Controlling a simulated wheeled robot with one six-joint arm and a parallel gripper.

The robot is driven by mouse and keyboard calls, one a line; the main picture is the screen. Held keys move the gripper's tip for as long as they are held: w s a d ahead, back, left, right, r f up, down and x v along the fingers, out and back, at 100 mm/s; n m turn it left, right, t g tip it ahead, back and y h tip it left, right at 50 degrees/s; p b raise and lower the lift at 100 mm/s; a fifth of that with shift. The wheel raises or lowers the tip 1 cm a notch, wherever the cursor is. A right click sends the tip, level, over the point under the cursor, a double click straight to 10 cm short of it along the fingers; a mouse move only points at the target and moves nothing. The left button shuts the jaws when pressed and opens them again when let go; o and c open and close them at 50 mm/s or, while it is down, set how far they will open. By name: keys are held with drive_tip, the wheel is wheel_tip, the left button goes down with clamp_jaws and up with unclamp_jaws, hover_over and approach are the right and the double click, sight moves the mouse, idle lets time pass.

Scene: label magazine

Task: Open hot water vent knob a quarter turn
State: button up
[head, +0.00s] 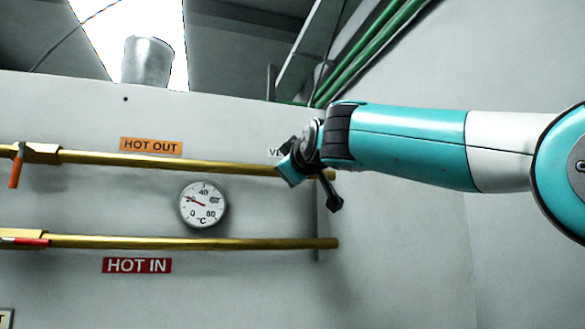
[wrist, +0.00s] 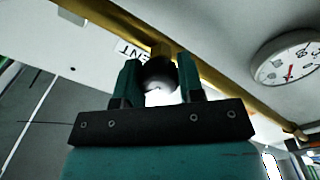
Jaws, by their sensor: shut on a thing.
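The vent knob (wrist: 159,74) is a dark round knob below a brass fitting on the upper brass pipe (head: 230,167), seen in the wrist view. My gripper (wrist: 158,80) has its two teal fingers on either side of the knob and is shut on it. In the head view my gripper (head: 291,167) is at the right end of the upper pipe and hides the knob. A white vent label, partly hidden in the head view, shows beside the fitting in the wrist view (wrist: 130,52).
The orange HOT OUT label (head: 151,146) is above the upper pipe. A round thermometer (head: 203,204) hangs between it and the lower brass pipe (head: 200,242), with the red HOT IN label (head: 137,265) below. The right wall is bare.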

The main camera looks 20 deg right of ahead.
drive_tip(key=o, duration=0.9)
drive_tip(key=shift+s+f+b, duration=0.15)
drive_tip(key=shift+s+b, duration=0.15)
drive_tip(key=shift+s, duration=0.05)
drive_tip(key=shift+s+a+f+b, duration=0.1)
drive_tip(key=shift+s+b, duration=3.05)
drive_tip(key=shift+s, duration=5.2)
